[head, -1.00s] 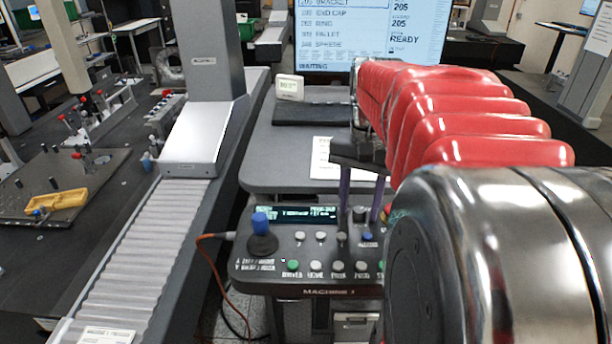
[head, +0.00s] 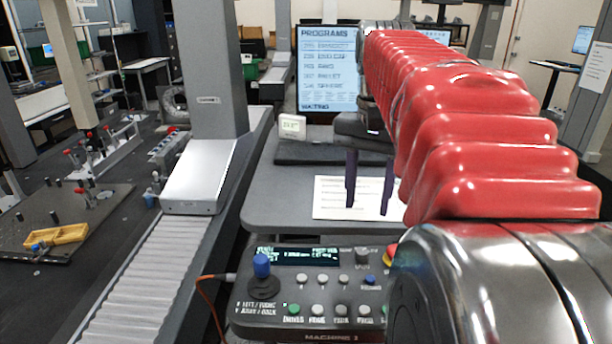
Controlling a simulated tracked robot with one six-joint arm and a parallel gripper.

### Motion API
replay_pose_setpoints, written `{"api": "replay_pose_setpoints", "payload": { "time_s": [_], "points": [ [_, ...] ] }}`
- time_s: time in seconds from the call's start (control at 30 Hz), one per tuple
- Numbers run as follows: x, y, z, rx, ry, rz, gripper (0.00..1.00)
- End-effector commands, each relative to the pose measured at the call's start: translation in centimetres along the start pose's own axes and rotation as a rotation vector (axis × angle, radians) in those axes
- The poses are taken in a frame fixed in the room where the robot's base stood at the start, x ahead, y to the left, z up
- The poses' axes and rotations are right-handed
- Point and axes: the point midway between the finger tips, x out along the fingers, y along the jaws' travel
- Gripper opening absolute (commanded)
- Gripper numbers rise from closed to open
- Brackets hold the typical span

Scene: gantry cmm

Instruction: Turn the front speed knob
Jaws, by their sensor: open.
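The control panel (head: 290,316), marked Machine 1, is at the bottom centre of the head view. A small dark knob (head: 361,257), apparently the speed knob, stands upright near its upper right, beside the display (head: 295,256). The direction it points is too small to read. My gripper (head: 368,209) has two dark purple fingers pointing down, spread apart with nothing between them. It is above and behind the knob in the picture, in front of the white sheet on the desk, and apart from the panel.
A blue-topped joystick (head: 262,268) stands on the panel's left. A red and yellow button (head: 391,256), partly hidden by my arm, is right of the knob. Several push buttons line the panel front. The desk (head: 270,190) carries a white sheet (head: 335,197). A monitor (head: 327,75) stands behind.

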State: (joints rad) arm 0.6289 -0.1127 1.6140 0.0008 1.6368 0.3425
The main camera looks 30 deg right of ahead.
Motion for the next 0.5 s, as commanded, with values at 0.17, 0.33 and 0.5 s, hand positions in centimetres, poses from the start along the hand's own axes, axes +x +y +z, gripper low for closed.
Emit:
{"api": "replay_pose_setpoints", "payload": {
  "time_s": [0.17,0.33,0.5],
  "points": [
    [-1.6,0.0,0.0,0.0,-0.001,0.0,0.4],
    [-1.9,0.0,0.0,0.0,-0.001,0.0,0.4],
    [-1.9,0.0,0.0,0.0,-0.001,0.0,0.4]
  ]
}}
